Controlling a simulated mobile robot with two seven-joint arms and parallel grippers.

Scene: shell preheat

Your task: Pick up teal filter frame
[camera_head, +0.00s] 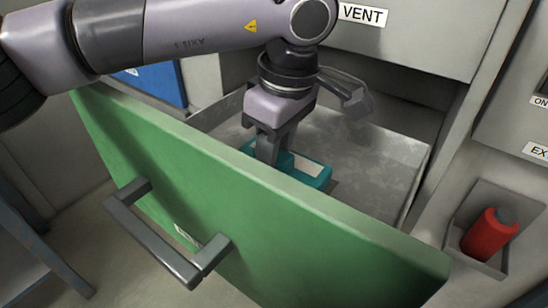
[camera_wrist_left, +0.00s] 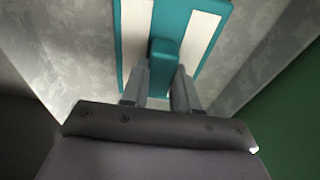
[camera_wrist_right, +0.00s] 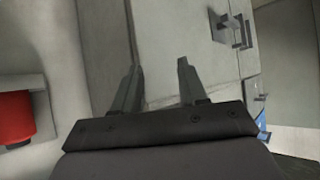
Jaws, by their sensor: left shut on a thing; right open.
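The teal filter frame (camera_head: 316,174) lies inside the open drawer, behind its green front panel, in the head view. It has white panels and a raised teal grip in its middle, which show in the left wrist view (camera_wrist_left: 162,62). My left gripper (camera_head: 268,158) reaches down into the drawer. In the left wrist view its fingers (camera_wrist_left: 162,84) are shut on the raised teal grip, one on each side. My right gripper (camera_wrist_right: 160,80) is open and empty, with grey cabinet surfaces behind it. It does not show in the head view.
The drawer's green front (camera_head: 250,215) with a dark handle (camera_head: 160,240) stands close to my left gripper. The grey drawer floor (camera_head: 375,160) is bare to the right. A red object (camera_head: 489,234) sits in a recess at the right. A blue panel (camera_head: 160,82) is at the left.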

